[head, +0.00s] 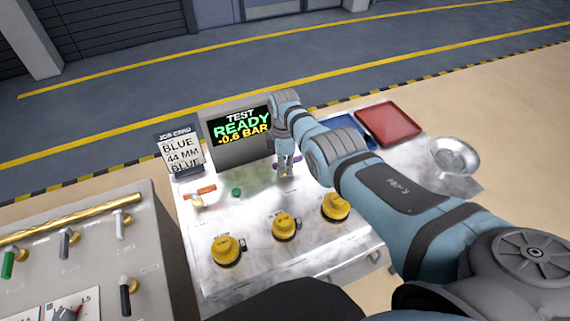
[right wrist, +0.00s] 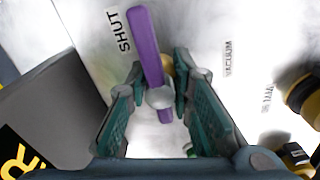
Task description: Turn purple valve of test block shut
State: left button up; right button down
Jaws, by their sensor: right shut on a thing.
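In the right wrist view the purple handle (right wrist: 146,45) is a long bar crossing a pale round hub. My right gripper's fingers (right wrist: 160,100) stand on both sides of the handle near the hub and are shut on it. The handle's long end lies beside the printed word SHUT (right wrist: 118,30). My left gripper is not in view.
The display (head: 240,132) reads TEST READY -0.6 BAR. An orange-handled valve (head: 202,191), a green button (head: 236,192) and yellow caps (head: 227,250) are on the block. A job card (head: 181,152) stands left, a red tray (head: 388,123) and metal bowl (head: 455,156) right.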

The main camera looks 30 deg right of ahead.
jog(key=shift+s+a, duration=0.1)
jog(key=shift+a, duration=0.05)
jog(key=c, duration=1.8)
grip_release()
jog(key=o, duration=0.4)
jog(key=shift+w+r, duration=0.2)
jog(key=shift+r, duration=0.1)
notch_tip(320, 180, up, 11)
jog(key=shift+r, duration=0.15)
jog(key=shift+s, duration=0.1)
